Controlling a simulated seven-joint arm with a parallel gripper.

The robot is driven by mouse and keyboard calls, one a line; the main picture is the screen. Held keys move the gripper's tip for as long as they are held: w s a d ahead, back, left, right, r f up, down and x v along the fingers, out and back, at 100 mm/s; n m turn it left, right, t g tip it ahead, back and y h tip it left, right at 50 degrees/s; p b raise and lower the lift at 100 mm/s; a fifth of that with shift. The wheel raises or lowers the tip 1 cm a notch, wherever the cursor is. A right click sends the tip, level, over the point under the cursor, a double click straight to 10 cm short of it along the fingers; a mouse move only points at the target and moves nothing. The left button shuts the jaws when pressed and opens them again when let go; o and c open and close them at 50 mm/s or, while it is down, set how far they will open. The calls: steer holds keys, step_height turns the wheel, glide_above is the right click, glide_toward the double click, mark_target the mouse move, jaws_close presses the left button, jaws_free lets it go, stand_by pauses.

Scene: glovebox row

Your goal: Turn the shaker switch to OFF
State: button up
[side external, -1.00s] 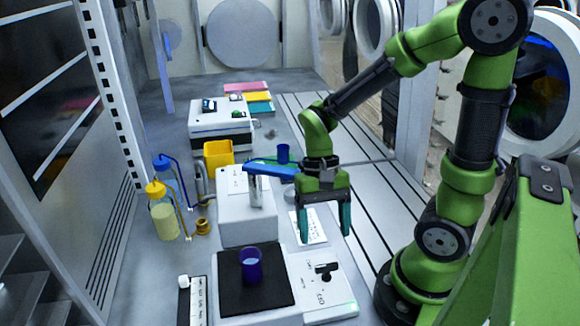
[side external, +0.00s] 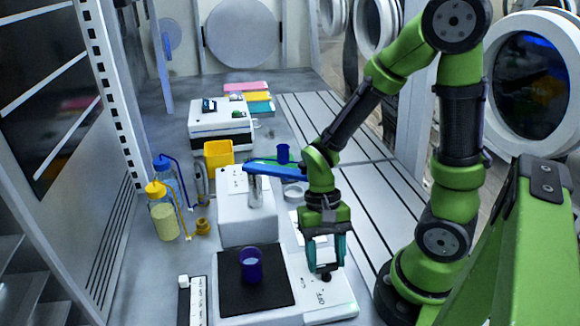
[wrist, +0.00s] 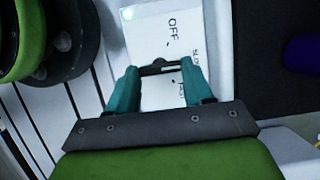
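The shaker is a white box with a black platform (side external: 232,292) and a light control panel (side external: 338,300) to its right. Its black switch (side external: 326,276) sits on this panel, partly hidden by my gripper in the side view. My gripper (side external: 326,264) points down just over the switch, its teal fingers apart. In the wrist view the switch (wrist: 160,67) lies crosswise between the two fingertips of my gripper (wrist: 161,72), with little gap at either end; I cannot tell whether they touch. The OFF label (wrist: 173,27) is beyond the switch; other lettering is partly hidden.
A purple-blue beaker (side external: 251,266) stands on the black platform. Behind is a white unit (side external: 246,222) with a blue arm (side external: 275,170). Bottles (side external: 163,218), a yellow bin (side external: 218,154) and another instrument (side external: 222,124) stand farther left and back.

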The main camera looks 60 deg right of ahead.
steer(key=c, duration=0.3)
steer(key=shift+n, duration=0.3)
steer(key=shift+w+a+n+g+h, duration=0.15)
steer(key=shift+n+h, duration=0.2)
steer(key=shift+n, duration=0.5)
steer(key=shift+s+a+n+g+h, duration=0.1)
steer(key=shift+n+g+h, duration=0.15)
steer(key=shift+n, duration=0.65)
steer(key=shift+w+a+n+g+h, duration=0.1)
steer(key=shift+n+h, duration=0.3)
steer(key=shift+n, duration=0.45)
steer(key=o, duration=1)
